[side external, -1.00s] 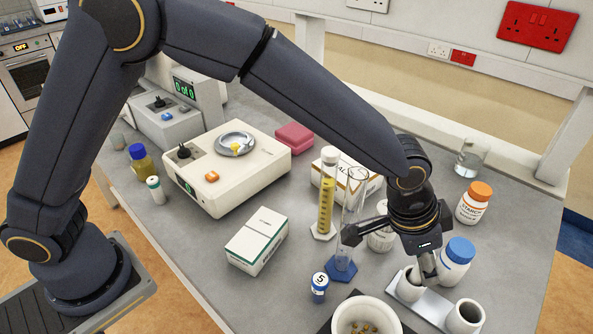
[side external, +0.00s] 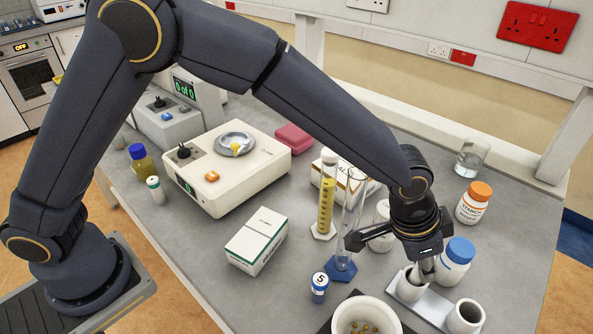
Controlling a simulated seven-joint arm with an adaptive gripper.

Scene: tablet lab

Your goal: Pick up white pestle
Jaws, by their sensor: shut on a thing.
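My gripper (side external: 424,262) is at the right front of the bench, pointing down over a white cup (side external: 409,288) in a pale holder. It is shut on the white pestle (side external: 427,271), whose pale shaft shows just below the fingers. The pestle's lower end is hidden in or behind the cup's rim, so I cannot tell whether it touches the bottom. The gripper body hides the pestle's upper part.
A second white cup (side external: 465,316) stands to the right. A white bowl (side external: 366,318) with small pellets is at the front. A blue-capped bottle (side external: 455,262) stands close by on the right. Tall cylinders (side external: 347,225) stand left of the gripper.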

